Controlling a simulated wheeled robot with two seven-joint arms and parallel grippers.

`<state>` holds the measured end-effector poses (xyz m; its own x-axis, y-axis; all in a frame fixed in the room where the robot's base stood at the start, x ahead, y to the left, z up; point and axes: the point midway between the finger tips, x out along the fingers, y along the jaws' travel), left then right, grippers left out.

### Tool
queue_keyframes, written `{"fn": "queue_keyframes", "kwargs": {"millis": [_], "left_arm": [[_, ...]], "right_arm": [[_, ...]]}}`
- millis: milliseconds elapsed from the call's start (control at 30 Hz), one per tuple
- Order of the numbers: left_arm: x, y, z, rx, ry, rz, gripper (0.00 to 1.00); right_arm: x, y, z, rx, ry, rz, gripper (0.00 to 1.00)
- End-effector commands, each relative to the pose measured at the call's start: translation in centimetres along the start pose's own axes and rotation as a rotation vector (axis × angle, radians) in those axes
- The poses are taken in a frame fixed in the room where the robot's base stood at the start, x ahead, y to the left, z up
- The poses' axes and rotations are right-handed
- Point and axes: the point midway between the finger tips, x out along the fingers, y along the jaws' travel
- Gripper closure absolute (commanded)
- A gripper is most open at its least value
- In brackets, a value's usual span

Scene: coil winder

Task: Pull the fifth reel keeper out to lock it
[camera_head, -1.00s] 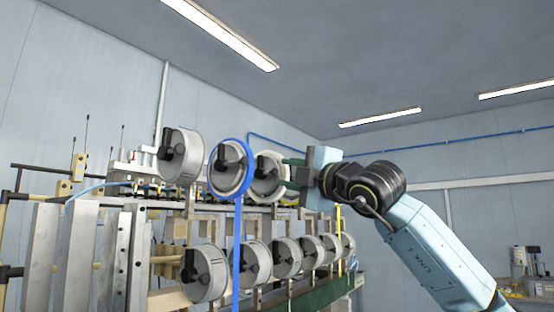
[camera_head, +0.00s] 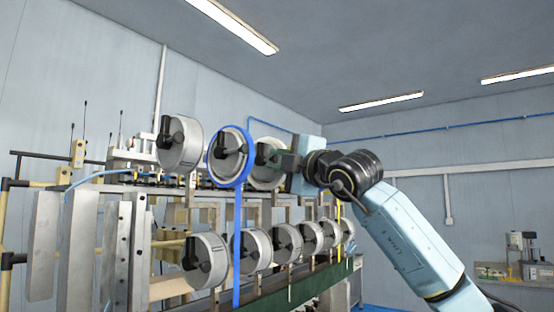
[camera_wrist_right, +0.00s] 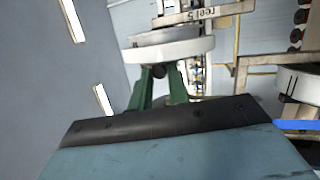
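The fifth reel (camera_head: 267,174) is the third pale reel along the upper row in the head view. Part of it is behind a blue-rimmed reel and my gripper. In the wrist view the reel (camera_wrist_right: 170,49) lies just past my fingertips, below an upside-down "reel 5" label (camera_wrist_right: 207,14). My right gripper (camera_head: 270,154) is at the face of this reel. Its green fingers (camera_wrist_right: 160,76) stand on both sides of the small dark keeper (camera_wrist_right: 159,71) and appear to be closed on it. The keeper is mostly hidden in the head view. My left gripper is not in view.
The blue-rimmed reel (camera_head: 229,158) is close to the left of my right gripper, with a blue strip hanging down. Another upper reel (camera_head: 178,146) is farther left. Several reels (camera_head: 257,250) line the lower row.

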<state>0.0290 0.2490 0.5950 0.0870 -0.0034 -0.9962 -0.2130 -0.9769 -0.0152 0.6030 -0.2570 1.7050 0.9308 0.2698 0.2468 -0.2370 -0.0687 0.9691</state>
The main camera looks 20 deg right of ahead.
Motion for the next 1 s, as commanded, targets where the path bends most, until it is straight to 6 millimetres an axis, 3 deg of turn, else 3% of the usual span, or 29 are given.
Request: {"fn": "queue_keyframes", "kwargs": {"millis": [1000], "left_arm": [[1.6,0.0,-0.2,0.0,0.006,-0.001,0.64]], "right_arm": [[-1.9,0.5,0.5,0.001,-0.001,0.002,0.93]]}}
